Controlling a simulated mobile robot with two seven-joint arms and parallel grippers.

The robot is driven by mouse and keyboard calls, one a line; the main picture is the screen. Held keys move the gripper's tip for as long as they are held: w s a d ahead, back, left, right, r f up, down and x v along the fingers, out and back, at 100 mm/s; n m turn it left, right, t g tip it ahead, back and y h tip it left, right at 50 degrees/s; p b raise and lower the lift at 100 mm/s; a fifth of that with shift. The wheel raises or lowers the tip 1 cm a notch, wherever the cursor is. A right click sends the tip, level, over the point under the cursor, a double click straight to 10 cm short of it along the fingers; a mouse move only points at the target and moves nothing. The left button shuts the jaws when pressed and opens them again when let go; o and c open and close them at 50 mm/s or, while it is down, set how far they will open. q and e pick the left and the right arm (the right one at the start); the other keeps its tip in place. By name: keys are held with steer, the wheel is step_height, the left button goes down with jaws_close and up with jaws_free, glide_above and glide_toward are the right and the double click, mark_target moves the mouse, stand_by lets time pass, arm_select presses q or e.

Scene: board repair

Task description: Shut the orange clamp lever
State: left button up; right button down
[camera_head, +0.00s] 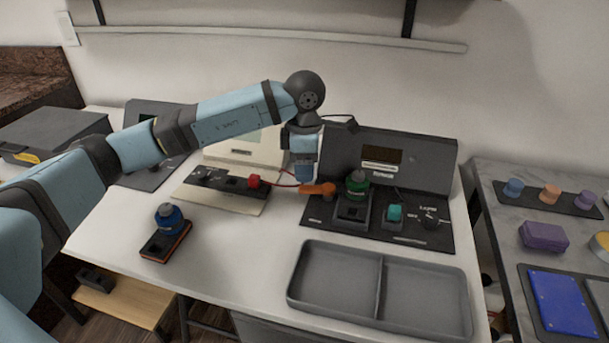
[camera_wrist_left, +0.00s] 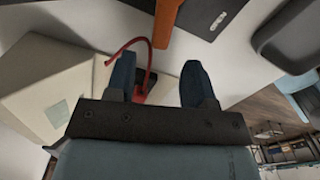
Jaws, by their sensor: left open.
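The orange clamp lever (camera_head: 318,189) sticks out to the left from the left edge of the dark test station (camera_head: 375,222). In the left wrist view the orange lever (camera_wrist_left: 166,22) shows at the top, just beyond the fingertips. My left gripper (camera_head: 304,178) points down from above, close to the lever's left end. Its two dark fingers (camera_wrist_left: 158,72) are apart, with no lever between them. A red cable (camera_wrist_left: 145,55) shows in the gap; I cannot tell whether it touches a finger. My right gripper is in neither view.
A grey two-part tray (camera_head: 377,288) stands in front. A blue-topped part (camera_head: 169,217) stands left; the table between is clear.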

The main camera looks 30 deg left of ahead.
mark_target(304, 187)
arm_select(q)
step_height(304, 187, up, 9)
steer(key=p, duration=0.1)
steer(key=shift+p, duration=0.35)
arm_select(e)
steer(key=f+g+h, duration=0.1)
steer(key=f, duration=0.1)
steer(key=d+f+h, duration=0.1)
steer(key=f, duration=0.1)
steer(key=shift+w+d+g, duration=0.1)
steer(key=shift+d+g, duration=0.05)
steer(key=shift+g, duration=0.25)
arm_select(q)
steer(key=shift+s+f, duration=0.1)
steer(key=shift+f, duration=0.05)
